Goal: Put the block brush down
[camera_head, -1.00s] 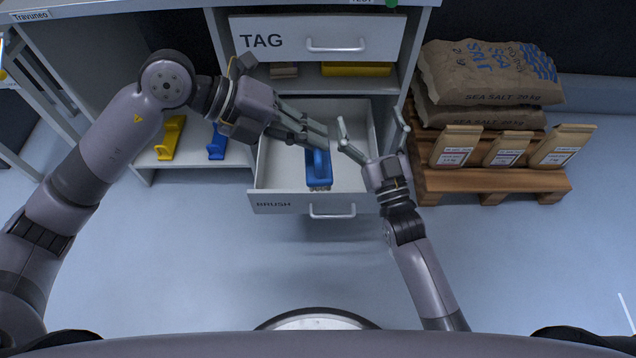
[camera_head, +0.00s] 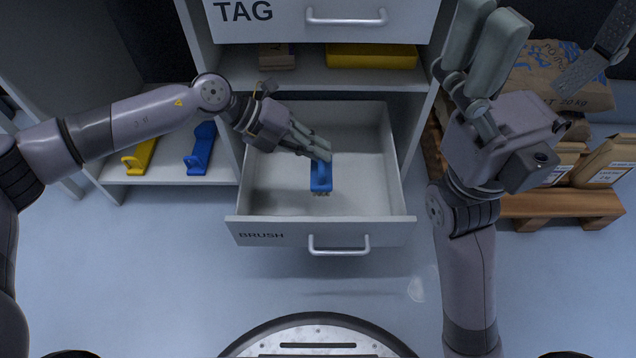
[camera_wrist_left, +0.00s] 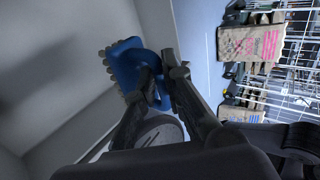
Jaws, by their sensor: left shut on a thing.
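The block brush (camera_head: 321,179) is blue with pale bristles. It is inside the open drawer marked BRUSH (camera_head: 290,238), near its middle. My left gripper (camera_head: 320,153) reaches in from the left and is shut on the brush's handle. In the left wrist view the blue brush (camera_wrist_left: 127,68) sits at my fingertips (camera_wrist_left: 162,80), with its bristles facing the pale drawer surface. I cannot tell whether the bristles touch the drawer floor. My right gripper (camera_head: 484,50) is raised on the right, close to the head camera; its opening is unclear.
A closed drawer marked TAG (camera_head: 290,22) is above, over a shelf with a yellow box (camera_head: 371,57). Yellow (camera_head: 139,158) and blue (camera_head: 200,150) tools stand on the low left shelf. A wooden pallet (camera_head: 560,206) with salt bags (camera_head: 606,162) is at the right.

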